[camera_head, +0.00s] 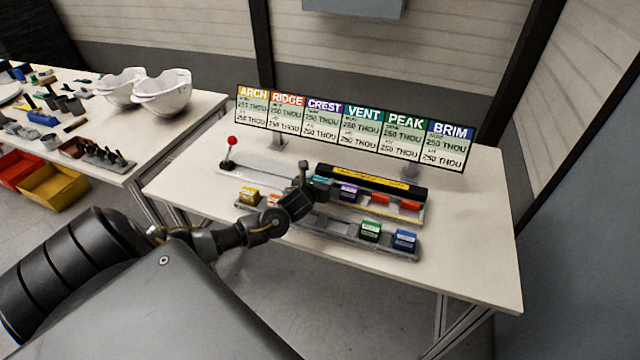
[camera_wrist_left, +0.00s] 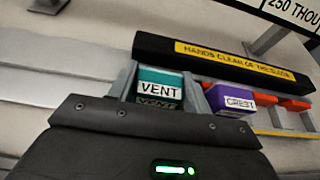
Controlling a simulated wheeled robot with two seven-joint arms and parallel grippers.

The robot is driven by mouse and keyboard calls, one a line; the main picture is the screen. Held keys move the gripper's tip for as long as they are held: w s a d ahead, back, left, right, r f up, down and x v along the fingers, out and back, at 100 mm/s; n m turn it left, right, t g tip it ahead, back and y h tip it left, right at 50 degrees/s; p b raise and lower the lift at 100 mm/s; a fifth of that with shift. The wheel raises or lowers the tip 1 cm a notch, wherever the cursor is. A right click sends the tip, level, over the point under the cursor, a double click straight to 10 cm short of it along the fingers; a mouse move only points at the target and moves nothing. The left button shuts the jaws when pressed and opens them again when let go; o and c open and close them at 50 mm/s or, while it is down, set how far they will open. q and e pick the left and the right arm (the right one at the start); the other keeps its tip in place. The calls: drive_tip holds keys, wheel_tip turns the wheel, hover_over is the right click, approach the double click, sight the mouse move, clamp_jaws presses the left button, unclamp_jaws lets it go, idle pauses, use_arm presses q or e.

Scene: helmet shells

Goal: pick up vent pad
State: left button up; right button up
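The vent pad is a small teal block with a white VENT label. In the left wrist view the vent pad (camera_wrist_left: 160,80) sits between the two grey fingers of my left gripper (camera_wrist_left: 161,88), which press against its left and right sides with no clear gap. In the head view the vent pad (camera_head: 322,183) is partly hidden by my left gripper (camera_head: 311,182). It sits in line with the purple crest pad (camera_head: 348,192), in front of the black bar, and does not look lifted. My right gripper is not in view.
The black bar (camera_head: 372,182) with a yellow strip stands just behind the pads. A front tray (camera_head: 337,227) holds green (camera_head: 370,231) and blue (camera_head: 404,240) pads. A red-knobbed lever (camera_head: 232,142) stands left. A sign board (camera_head: 352,130) is behind. The table's right side is clear.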

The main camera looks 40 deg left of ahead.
use_arm(q)
drive_tip(key=shift+c, duration=1.4)
drive_tip(key=shift+r, duration=0.15)
drive_tip(key=shift+r, duration=0.25)
wheel_tip(320, 180, up, 2)
drive_tip(key=shift+r, duration=0.1)
drive_tip(key=r+p+v, duration=0.1)
drive_tip(key=v, duration=0.7)
drive_tip(key=w+r+p+v, duration=0.1)
drive_tip(key=r+v, duration=0.1)
drive_tip(key=v, duration=0.6)
drive_tip(key=shift+d+r, duration=0.2)
drive_tip(key=shift+r, duration=0.25)
